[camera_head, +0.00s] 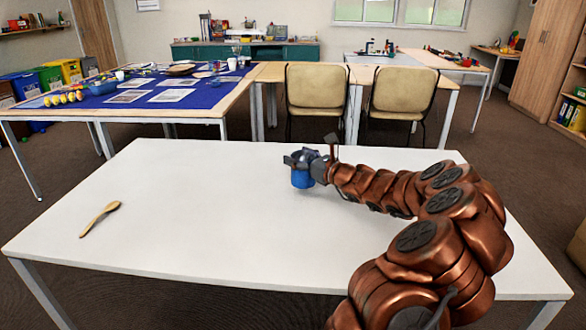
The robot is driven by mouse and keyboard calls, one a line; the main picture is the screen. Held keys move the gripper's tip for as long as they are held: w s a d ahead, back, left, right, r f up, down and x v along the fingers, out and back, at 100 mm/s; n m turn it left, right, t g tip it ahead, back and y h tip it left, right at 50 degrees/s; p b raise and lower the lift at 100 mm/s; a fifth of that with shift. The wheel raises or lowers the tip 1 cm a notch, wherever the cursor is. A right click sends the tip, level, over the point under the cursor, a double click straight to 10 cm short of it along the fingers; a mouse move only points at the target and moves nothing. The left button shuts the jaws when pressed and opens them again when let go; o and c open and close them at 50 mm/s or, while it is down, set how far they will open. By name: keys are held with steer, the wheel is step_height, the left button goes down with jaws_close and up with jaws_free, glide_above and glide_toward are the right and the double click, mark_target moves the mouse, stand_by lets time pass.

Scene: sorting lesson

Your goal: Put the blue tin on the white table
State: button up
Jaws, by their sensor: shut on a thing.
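The blue tin (302,179) is in the camera_head view, at the far middle part of the white table (190,215). My gripper (301,162) is shut on the tin from above and covers its upper part. The tin looks upright. I cannot tell whether its base touches the tabletop or hangs just above it. My copper-coloured arm reaches in from the lower right over the right half of the table.
A wooden spoon (100,218) lies on the left of the white table. The table's middle and left are otherwise clear. Two chairs (316,95) stand behind it. A table with a blue cloth (215,97) and craft items is at the back left.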

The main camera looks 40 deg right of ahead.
steer(key=shift+w+a+f, duration=0.15)
steer(key=shift+w+a, duration=0.2)
steer(key=shift+w, duration=0.4)
steer(key=shift+w+f+b, duration=0.2)
steer(key=shift+f+b, duration=0.3)
steer(key=shift+f, duration=1.25)
steer(key=shift+f, duration=0.1)
steer(key=o, duration=1.1)
steer(key=shift+o, duration=0.2)
steer(key=shift+s, duration=0.15)
steer(key=s, duration=0.4)
steer(key=s+d, duration=0.1)
steer(key=s, duration=0.2)
steer(key=s+d+p, duration=0.1)
steer(key=s, duration=0.3)
steer(key=shift+s+d, duration=0.1)
steer(key=shift+s, duration=0.2)
